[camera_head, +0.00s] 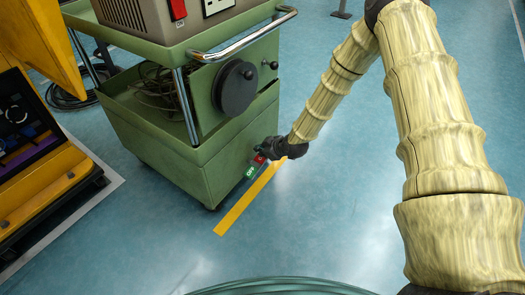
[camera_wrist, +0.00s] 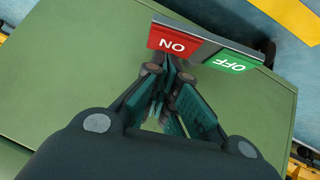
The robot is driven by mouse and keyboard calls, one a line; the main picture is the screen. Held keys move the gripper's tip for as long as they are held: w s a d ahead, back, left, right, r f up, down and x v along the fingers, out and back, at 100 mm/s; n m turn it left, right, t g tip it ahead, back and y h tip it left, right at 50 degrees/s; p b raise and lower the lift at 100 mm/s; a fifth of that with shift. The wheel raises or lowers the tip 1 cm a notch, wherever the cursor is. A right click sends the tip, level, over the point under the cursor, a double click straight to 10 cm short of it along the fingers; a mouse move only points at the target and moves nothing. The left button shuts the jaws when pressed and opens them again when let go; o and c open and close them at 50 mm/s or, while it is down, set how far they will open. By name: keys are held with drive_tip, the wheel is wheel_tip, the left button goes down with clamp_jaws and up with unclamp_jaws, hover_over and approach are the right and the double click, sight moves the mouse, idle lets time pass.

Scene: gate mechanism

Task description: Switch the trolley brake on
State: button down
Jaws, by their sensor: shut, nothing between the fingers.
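The green trolley (camera_head: 232,150) stands left of centre in the head view. Its brake pedal, low at the near corner, has a red half (camera_head: 259,159) and a green half (camera_head: 250,171). In the wrist view the red half (camera_wrist: 174,40) reads ON and the green half (camera_wrist: 232,62) reads OFF, both upside down. My gripper (camera_head: 264,152) is shut and empty beside the red half. In the wrist view its fingertips (camera_wrist: 168,64) lie at the edge of the red half; I cannot tell whether they touch it. The pedal's tilt is unclear.
A chrome handle (camera_head: 245,40) and a dark round reel (camera_head: 234,87) stick out from the trolley above the pedal. A yellow cabinet (camera_head: 50,170) stands at the left. A yellow floor stripe (camera_head: 240,212) runs beside the trolley.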

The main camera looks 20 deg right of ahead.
drive_tip(key=shift+w+d+f, duration=0.1)
drive_tip(key=shift+f, duration=0.4)
drive_tip(key=shift+w+d+f+m+y+p, duration=0.1)
drive_tip(key=shift+w+d+m+y+p, duration=0.1)
drive_tip(key=shift+m+y+p, duration=0.15)
drive_tip(key=shift+d+g+p, duration=0.2)
drive_tip(key=shift+g+p, duration=0.1)
drive_tip(key=shift+p, duration=0.15)
drive_tip(key=shift+w+d+f+p, duration=0.2)
drive_tip(key=shift+f+p, duration=0.2)
drive_tip(key=shift+f, duration=0.05)
drive_tip(key=shift+w+d+f+p, duration=0.2)
drive_tip(key=shift+f+p, duration=0.2)
drive_tip(key=shift+f, duration=0.05)
